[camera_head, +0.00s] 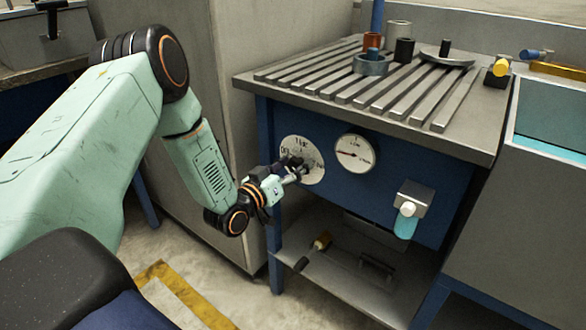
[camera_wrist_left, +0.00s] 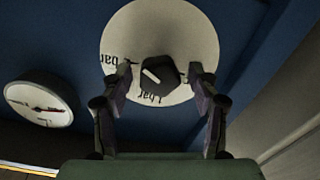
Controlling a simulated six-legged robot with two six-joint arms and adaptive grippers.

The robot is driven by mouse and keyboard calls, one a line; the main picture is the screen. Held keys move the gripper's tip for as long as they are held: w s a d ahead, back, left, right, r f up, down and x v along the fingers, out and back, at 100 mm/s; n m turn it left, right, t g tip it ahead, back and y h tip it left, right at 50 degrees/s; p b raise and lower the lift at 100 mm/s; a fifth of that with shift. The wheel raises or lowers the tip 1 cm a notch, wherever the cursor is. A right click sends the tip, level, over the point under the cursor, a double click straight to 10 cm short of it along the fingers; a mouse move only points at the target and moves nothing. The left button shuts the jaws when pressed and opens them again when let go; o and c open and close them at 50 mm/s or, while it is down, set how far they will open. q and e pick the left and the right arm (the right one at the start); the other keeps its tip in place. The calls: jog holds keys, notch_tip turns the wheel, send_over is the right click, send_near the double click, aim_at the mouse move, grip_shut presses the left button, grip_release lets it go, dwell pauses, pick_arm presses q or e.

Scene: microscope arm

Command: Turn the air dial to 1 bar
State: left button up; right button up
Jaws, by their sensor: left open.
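The air dial is a round white plate (camera_head: 305,148) with printed "bar" marks on the blue front panel of the bench. In the left wrist view, the plate (camera_wrist_left: 160,30) carries a black knob (camera_wrist_left: 160,74) with a short white pointer line. The line slants to the upper left there, and a "1 bar" mark lies just below the knob. My left gripper (camera_head: 298,169) is at the dial and hides part of it in the head view. Its open fingers (camera_wrist_left: 157,86) stand on either side of the knob; whether they touch it I cannot tell. My right gripper is not in view.
A pressure gauge (camera_head: 355,152) with a red needle sits beside the dial, and also shows in the left wrist view (camera_wrist_left: 41,101). A filter unit with a blue bowl (camera_head: 405,226) hangs further right. The slatted bench top (camera_head: 455,137) overhangs the panel; a shelf (camera_head: 345,290) lies below.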

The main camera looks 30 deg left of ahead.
pick_arm(q)
jog(key=c, duration=1.2)
jog(key=m+p, duration=0.3)
jog(key=shift+d+r+m, duration=0.1)
jog(key=shift+m, duration=0.3)
jog(key=m+p, duration=0.3)
jog(key=m, duration=0.1)
jog(key=shift+d, duration=0.1)
jog(key=m+p, duration=0.2)
jog(key=m, duration=0.2)
jog(key=shift+p, duration=0.3)
jog(key=shift+f+m+p, duration=0.2)
jog(key=shift+m+p, duration=0.95)
jog(key=shift+m, duration=0.85)
